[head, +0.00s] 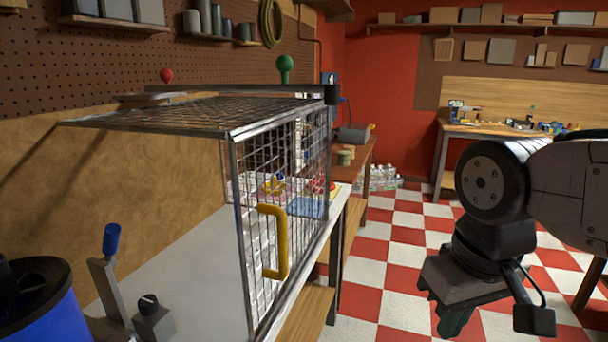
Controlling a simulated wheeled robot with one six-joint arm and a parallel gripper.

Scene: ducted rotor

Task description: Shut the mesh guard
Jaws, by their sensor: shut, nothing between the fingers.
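The mesh guard (308,165) is a wire cage with a metal frame on the bench at the centre left. Its upright front mesh panel carries a yellow handle (283,242) and stands along the bench's front edge. A flat mesh top (190,114) reaches left from it. I cannot tell whether the panel is fully closed against its frame. My gripper (456,322) is at the lower right, pointing down, shut and empty. It is over the floor, well to the right of the handle and apart from it. Its fingertips show only partly.
Small coloured items (273,184) show through the mesh. Checkered floor (385,262) lies open between the bench and my arm. A workbench (500,132) stands at the back right.

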